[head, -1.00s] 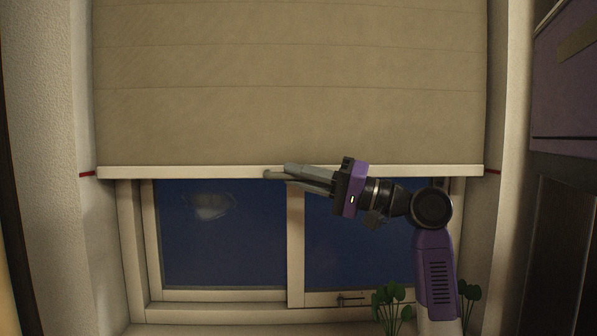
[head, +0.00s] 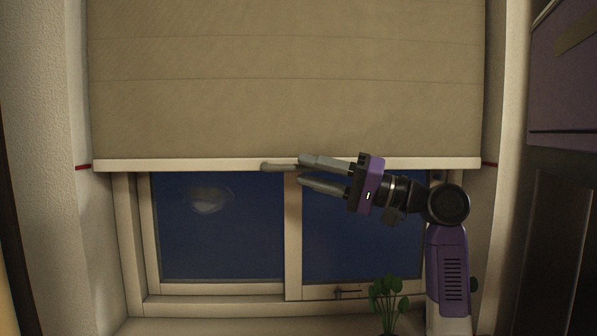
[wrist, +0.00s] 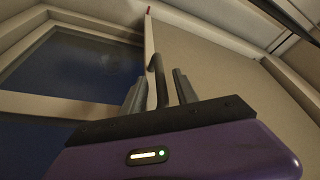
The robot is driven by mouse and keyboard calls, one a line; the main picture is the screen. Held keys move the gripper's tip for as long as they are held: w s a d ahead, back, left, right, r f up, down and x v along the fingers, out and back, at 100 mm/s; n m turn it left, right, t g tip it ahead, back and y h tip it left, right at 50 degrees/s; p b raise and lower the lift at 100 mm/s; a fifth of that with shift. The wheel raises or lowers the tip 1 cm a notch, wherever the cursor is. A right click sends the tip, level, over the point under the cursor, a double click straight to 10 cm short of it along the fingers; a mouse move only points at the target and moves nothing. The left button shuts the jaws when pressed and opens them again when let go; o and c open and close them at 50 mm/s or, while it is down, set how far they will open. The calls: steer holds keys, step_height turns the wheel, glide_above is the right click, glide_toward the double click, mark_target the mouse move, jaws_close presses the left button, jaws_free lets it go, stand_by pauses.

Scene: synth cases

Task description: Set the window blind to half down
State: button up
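The beige window blind (head: 285,90) hangs over the upper part of the window. Its pale bottom rail (head: 180,165) lies about level with the red marks on the left side (head: 84,167) and right side (head: 490,164) of the window recess. A grey handle (head: 279,167) sits at the middle of the rail. My gripper (head: 301,170) is open, its fingers apart, just right of the handle. In the wrist view the handle (wrist: 156,66) stands between the two spread fingers, with gaps on both sides. It looks free of my grip.
The window frame (head: 293,235) and dark panes show below the rail, with a window latch (head: 350,292) at the bottom. A green plant (head: 388,298) stands beside my arm. A purple cabinet (head: 570,85) is at the right.

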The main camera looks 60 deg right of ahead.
steer(key=v, duration=0.4)
steer(key=shift+s+f, duration=0.1)
steer(key=shift+s, duration=0.15)
stand_by(0.4)
